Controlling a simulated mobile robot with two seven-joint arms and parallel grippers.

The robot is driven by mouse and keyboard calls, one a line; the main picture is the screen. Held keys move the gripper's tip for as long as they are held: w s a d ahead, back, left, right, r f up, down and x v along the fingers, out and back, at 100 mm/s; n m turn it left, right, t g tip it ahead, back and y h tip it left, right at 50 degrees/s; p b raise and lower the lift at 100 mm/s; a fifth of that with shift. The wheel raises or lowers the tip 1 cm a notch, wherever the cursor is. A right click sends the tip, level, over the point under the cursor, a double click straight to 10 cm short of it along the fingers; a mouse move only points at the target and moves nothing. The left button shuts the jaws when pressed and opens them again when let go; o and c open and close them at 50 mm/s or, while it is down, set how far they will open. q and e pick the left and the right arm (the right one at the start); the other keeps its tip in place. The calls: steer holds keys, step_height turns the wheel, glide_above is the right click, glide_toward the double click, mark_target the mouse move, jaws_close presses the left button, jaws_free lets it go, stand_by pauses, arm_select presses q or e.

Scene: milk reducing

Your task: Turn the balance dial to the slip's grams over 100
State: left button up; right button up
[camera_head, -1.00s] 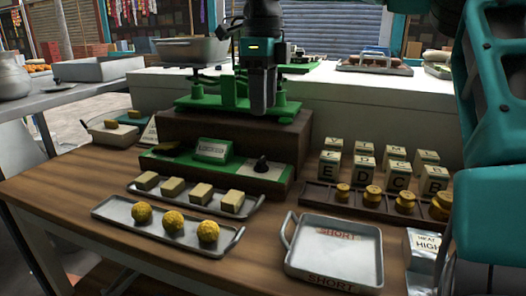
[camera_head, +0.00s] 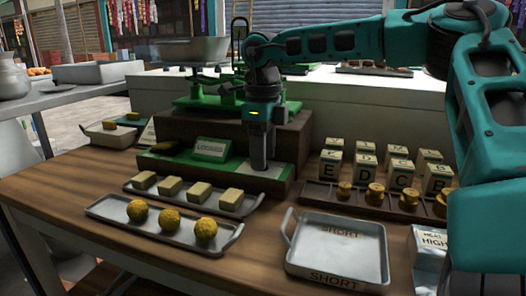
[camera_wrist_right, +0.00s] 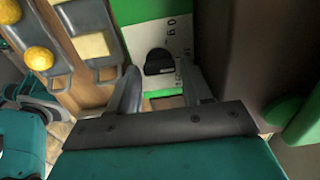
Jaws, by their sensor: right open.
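The balance dial is a black knob (camera_wrist_right: 158,62) on a white scale plate (camera_wrist_right: 165,25) in the right wrist view. My right gripper (camera_wrist_right: 160,85) is open, with its two fingers to either side of the plate just short of the knob; I cannot tell whether they touch anything. In the head view the right gripper (camera_head: 258,165) points down over the dial and hides it. The slip (camera_head: 210,149) stands on the green base (camera_head: 185,165) left of the dial; its writing is too small to read. The green balance (camera_head: 205,100) stands on the brown step behind. My left gripper is not in view.
In front are a tray with pale blocks (camera_head: 200,193) and a tray with yellow balls (camera_head: 172,220). To the right are a SHORT tray (camera_head: 335,250), brass weights (camera_head: 375,193) and lettered blocks (camera_head: 365,168). The brown step (camera_head: 290,135) rises close behind the gripper.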

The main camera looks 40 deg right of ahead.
steer(key=c, duration=0.8)
steer(key=shift+o, duration=0.2)
steer(key=shift+r+n+p, duration=0.15)
steer(key=shift+n+p, duration=0.9)
steer(key=shift+n, duration=0.45)
steer(key=n+p, duration=0.1)
steer(key=n, duration=0.2)
steer(key=shift+w+d+n, duration=0.1)
steer(key=shift+n, duration=0.2)
steer(key=n+p, duration=0.1)
steer(key=n, duration=0.2)
steer(key=shift+w+n, duration=0.1)
steer(key=shift+n, duration=0.3)
steer(key=shift+n+p, duration=0.3)
steer(key=shift+n, duration=0.5)
